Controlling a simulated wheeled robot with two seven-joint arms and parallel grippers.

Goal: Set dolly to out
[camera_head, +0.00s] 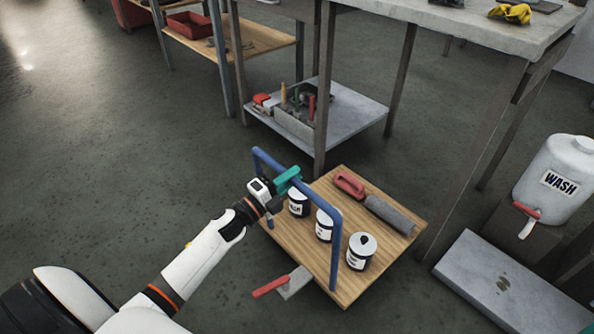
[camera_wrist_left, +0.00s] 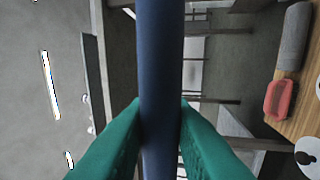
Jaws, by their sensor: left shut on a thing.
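The dolly is a wooden platform (camera_head: 378,259) with a blue push handle (camera_head: 335,225), standing on the floor in the head view. My left gripper (camera_head: 289,180) has green fingers and is shut on the top bar of the handle. In the left wrist view the blue bar (camera_wrist_left: 159,70) runs between the green fingers (camera_wrist_left: 160,140).
A workbench (camera_head: 480,36) stands behind the dolly, with a lower shelf (camera_head: 355,108) holding a tool box. A white WASH jug (camera_head: 556,180) and a grey slab (camera_head: 505,290) are at the right. The floor (camera_head: 110,150) to the left is clear.

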